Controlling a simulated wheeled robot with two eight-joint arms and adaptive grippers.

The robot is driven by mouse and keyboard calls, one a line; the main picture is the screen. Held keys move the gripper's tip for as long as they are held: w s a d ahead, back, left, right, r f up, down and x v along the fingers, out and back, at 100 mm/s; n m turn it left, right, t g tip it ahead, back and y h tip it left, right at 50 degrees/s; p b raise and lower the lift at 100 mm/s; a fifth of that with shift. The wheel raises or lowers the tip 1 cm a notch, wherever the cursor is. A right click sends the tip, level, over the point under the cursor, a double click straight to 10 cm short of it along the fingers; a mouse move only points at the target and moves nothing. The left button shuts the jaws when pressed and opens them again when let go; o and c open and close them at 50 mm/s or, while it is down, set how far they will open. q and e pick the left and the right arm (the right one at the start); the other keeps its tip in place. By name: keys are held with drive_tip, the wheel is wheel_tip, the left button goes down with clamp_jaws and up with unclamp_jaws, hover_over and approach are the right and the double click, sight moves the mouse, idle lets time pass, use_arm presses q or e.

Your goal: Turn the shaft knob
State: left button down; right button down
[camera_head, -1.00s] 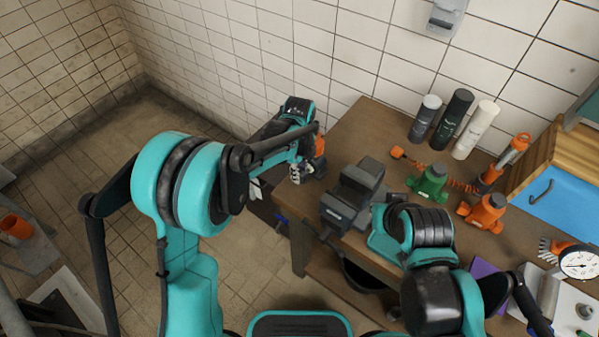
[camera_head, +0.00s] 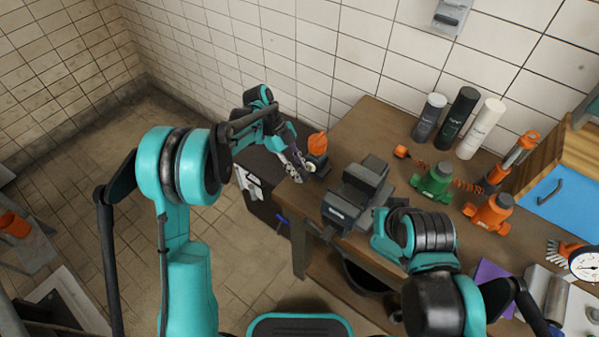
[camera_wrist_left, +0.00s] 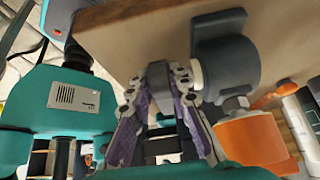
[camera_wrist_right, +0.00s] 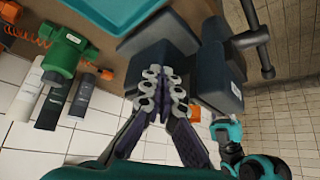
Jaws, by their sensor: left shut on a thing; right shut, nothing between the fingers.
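A dark grey unit with an orange top (camera_head: 317,143) stands at the table's left end; a pale round face shows low on it. In the left wrist view its rounded grey body (camera_wrist_left: 232,68) and orange part (camera_wrist_left: 252,140) are right of the fingers. My left gripper (camera_head: 299,166) reaches it from the left. In the left wrist view my left gripper (camera_wrist_left: 163,84) is shut on a grey piece, the shaft knob (camera_wrist_left: 157,72), beside a pale ring. The fingers partly hide it. My right gripper (camera_wrist_right: 163,88) is shut and empty, near the dark vise (camera_wrist_right: 168,42).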

idle(0.4)
use_arm(q)
drive_tip(key=c, duration=1.7)
unclamp_jaws()
drive_tip(key=v, duration=1.2)
drive_tip(key=shift+w+a+f, duration=0.2)
drive_tip(key=shift+d, duration=0.1)
